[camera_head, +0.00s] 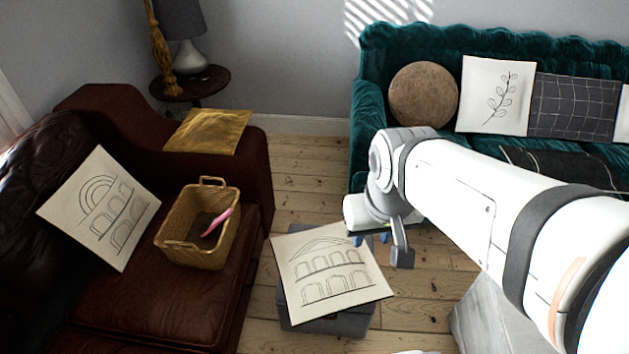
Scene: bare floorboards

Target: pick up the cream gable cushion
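The cream gable cushion (333,277) has a line drawing of a gabled building with rows of arches. It lies on a dark grey box-like stool (333,326) at the bottom centre, overhanging its edges. My gripper (370,239) is at the cushion's upper right edge in the picture, with small blue fingertips pointing down. Most of the fingers are hidden by the gripper's body, so whether they are open or touch the cushion is unclear. A similar cream cushion (103,208) with a round arch above smaller arches leans on the leather sofa at the left.
The brown leather sofa (160,310) holds a wicker basket (172,248) with a pink item and a gold cushion (208,131) on its arm. A teal sofa (480,45) with several cushions stands at the back right. Floorboards (300,175) are clear between the sofas.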

